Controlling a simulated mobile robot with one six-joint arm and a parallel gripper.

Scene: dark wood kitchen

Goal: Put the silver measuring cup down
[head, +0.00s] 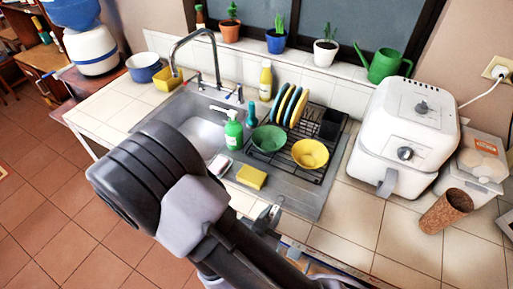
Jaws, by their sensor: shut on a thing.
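My arm crosses the lower middle of the head view and hides much of its own far end. Small grey, metal-looking parts at the counter's front edge, just beyond the arm, seem to be my gripper (268,218). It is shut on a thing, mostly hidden. I cannot clearly make out the silver measuring cup there or elsewhere, and cannot tell its tilt or whether it touches the counter.
The sink (205,135) holds a green soap bottle (234,132) at its edge. A yellow sponge (251,177) lies before the dish rack (318,150) with bowls and plates. A white air fryer (408,125) and a cork-coloured cup (446,211) stand right. Tiles (345,245) before the fryer are clear.

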